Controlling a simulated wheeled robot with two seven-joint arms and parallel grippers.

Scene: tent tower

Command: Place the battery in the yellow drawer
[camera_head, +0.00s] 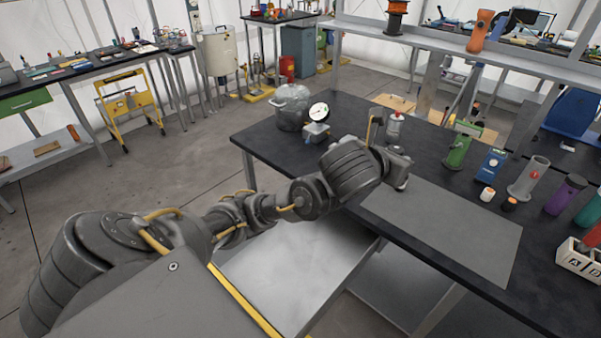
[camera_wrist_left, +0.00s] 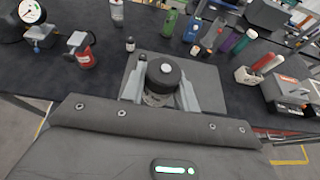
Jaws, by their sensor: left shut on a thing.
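My left gripper (camera_head: 398,178) reaches over the dark table, at the left end of a grey mat (camera_head: 455,228). In the left wrist view its fingers (camera_wrist_left: 162,88) are shut on a dark grey cylinder with a round black top (camera_wrist_left: 163,72), seen nearly end on. I cannot tell for sure that this is the battery. In the head view the gripper largely hides it. No yellow drawer can be made out in either view. My right gripper is not in view.
A dial gauge (camera_head: 318,111) and a metal pot (camera_head: 292,106) stand at the table's far left. A green cylinder (camera_head: 459,149), a blue device (camera_head: 491,164), a grey tube (camera_head: 529,178) and a purple bottle (camera_head: 565,194) line the far right. The mat is mostly bare.

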